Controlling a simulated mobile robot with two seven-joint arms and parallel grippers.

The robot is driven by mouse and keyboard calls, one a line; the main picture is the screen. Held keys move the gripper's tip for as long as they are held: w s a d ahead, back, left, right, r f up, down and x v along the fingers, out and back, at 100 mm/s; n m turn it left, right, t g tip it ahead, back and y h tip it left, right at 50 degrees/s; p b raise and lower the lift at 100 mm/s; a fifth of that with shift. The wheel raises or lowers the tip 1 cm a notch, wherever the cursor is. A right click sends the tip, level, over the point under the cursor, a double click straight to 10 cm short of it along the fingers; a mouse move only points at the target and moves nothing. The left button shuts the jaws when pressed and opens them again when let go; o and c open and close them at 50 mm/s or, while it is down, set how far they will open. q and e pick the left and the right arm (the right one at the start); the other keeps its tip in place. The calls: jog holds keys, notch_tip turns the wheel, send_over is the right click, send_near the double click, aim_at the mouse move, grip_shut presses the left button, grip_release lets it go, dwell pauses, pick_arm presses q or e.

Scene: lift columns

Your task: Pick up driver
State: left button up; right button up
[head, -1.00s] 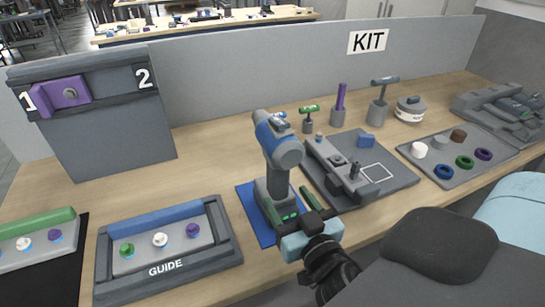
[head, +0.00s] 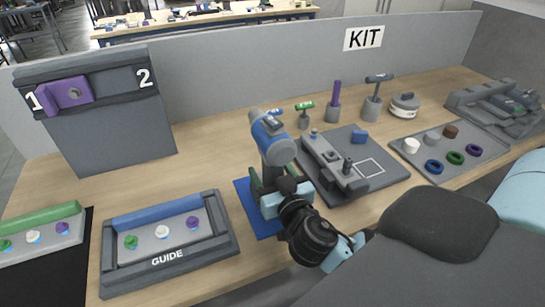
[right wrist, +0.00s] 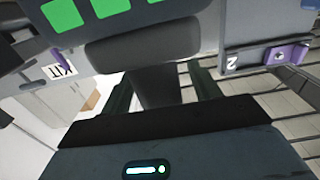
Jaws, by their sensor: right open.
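The driver (head: 272,142), a grey and blue power tool, stands upright on a blue mat (head: 244,208) in the head view. My right gripper (head: 268,184) is open at its lower handle, reaching in from the front. In the right wrist view the dark handle (right wrist: 157,90) lies between the two spread fingers of the gripper (right wrist: 162,84). The driver's base (right wrist: 150,28) with green lights fills the top of that view. I cannot tell whether either finger touches the handle. My left gripper is not in view.
A grey fixture board (head: 378,180) is close on the right of the driver. The GUIDE tray (head: 170,262) with several knobs is on the left. Upright tools, including a purple one (head: 334,100), stand behind. A tray of rings (head: 468,165) lies at the right.

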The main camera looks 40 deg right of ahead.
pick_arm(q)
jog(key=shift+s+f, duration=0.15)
pick_arm(e)
grip_shut()
jog(key=shift+r, duration=1.7)
jog(key=shift+s+a+r, duration=0.1)
jog(key=shift+s+r, duration=0.15)
jog(key=v, duration=0.6)
jog(key=shift+s+a+r, duration=0.2)
jog(key=shift+s, duration=0.1)
pick_arm(q)
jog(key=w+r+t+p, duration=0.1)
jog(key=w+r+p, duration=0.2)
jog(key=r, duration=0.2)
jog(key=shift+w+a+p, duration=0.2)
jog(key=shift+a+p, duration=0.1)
jog(key=shift+p, duration=0.05)
pick_arm(e)
send_near(277, 169)
jog(key=shift+s+a+r, duration=0.3)
jog(key=shift+s+a, duration=0.05)
jog(key=shift+s, duration=0.25)
jog(key=shift+s+a+r, duration=0.35)
jog(key=shift+s, duration=0.2)
